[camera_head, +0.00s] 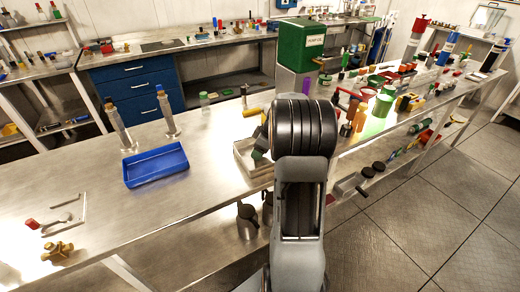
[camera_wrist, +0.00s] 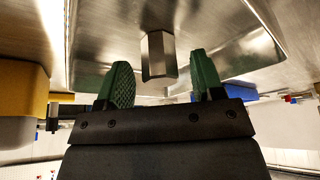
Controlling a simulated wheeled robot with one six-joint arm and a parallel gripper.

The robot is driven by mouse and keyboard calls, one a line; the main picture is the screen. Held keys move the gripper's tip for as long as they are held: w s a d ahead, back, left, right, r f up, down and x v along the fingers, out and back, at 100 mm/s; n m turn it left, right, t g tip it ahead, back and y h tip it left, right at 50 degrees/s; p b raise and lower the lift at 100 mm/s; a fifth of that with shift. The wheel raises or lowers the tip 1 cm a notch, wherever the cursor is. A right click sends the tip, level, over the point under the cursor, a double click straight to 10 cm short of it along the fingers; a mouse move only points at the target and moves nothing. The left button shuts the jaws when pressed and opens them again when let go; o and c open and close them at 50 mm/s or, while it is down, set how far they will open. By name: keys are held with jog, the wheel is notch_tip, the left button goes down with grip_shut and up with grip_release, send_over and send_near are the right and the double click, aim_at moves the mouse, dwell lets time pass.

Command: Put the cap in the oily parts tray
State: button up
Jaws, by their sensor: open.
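My gripper (camera_wrist: 160,66) is open, with its two green fingers apart in the wrist view. A shiny metal piece with flat sides (camera_wrist: 158,52), possibly the cap, shows between and beyond the fingertips; I cannot tell whether they touch it. It stands out from a bright metal surface that looks like a tray. In the head view my arm hides most of the gripper, which is low at a shallow metal tray (camera_head: 241,158). An empty blue tray (camera_head: 155,168) lies to its left on the bench. No label shows which is the oily parts tray.
Two tall cylinders (camera_head: 118,124) stand behind the blue tray. A brass fitting (camera_head: 58,252) and a red-handled part (camera_head: 32,224) lie at the front left. A green box (camera_head: 302,45) stands behind my arm.

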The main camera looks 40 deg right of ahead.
jog(key=v, duration=1.1)
jog(key=s+a+r+m+h, duration=0.1)
jog(key=s+a, duration=0.1)
jog(key=a, duration=0.6)
jog(key=s+a+r+m, duration=0.1)
jog(key=s+a+m, duration=0.1)
jog(key=a, duration=0.5)
jog(key=s+a+f+m+h, duration=0.1)
jog(key=s+a+f+m, duration=0.2)
jog(key=s+a, duration=0.7)
jog(key=shift+a+f+m, duration=0.4)
jog(key=shift+a+f, duration=0.3)
jog(key=shift+f, duration=0.25)
jog(key=shift+s, duration=0.1)
